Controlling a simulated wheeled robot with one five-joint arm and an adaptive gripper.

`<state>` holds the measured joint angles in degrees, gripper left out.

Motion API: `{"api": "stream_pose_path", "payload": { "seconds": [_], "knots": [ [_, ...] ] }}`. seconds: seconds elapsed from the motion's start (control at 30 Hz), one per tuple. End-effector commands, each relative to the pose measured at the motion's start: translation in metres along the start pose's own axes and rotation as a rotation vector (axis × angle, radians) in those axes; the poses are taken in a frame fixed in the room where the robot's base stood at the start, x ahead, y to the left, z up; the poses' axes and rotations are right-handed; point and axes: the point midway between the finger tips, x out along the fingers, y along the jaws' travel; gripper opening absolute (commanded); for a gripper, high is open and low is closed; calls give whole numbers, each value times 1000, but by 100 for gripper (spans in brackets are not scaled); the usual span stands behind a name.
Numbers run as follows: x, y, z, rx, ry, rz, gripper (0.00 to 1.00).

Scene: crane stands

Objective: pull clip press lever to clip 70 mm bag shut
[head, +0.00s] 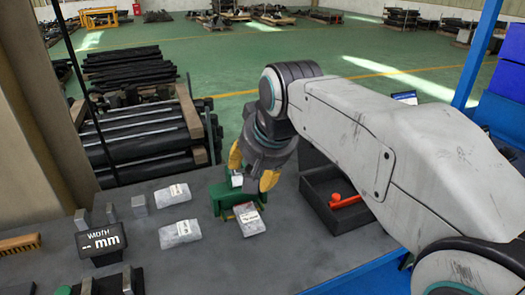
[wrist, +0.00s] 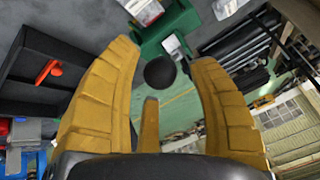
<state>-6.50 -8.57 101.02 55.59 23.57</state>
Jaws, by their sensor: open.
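The green clip press (head: 222,196) stands on the grey bench; it also shows at the top of the wrist view (wrist: 180,22). A clear bag with a white label (head: 250,221) lies at the press's front; whether it sits in the press jaw I cannot tell. My gripper (head: 253,172) is open above the press, its yellow fingers pointing down. In the wrist view a black ball knob (wrist: 160,72), apparently the press lever's end, shows between the open fingers (wrist: 165,62). I cannot tell whether any finger touches it. The lever's shaft is mostly hidden.
Two more labelled bags (head: 180,233) (head: 172,194) lie left of the press. A black tray (head: 318,190) holding a red item (head: 345,201) is close on the right.

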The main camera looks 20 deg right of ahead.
Motion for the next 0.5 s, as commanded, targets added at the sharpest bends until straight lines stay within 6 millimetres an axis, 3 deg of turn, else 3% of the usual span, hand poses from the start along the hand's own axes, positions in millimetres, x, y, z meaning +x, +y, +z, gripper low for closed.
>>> {"api": "stream_pose_path", "payload": {
  "seconds": [0.5],
  "knots": [
    [-83, 0, 0, 0, 3, -1, 54]
  ]
}}
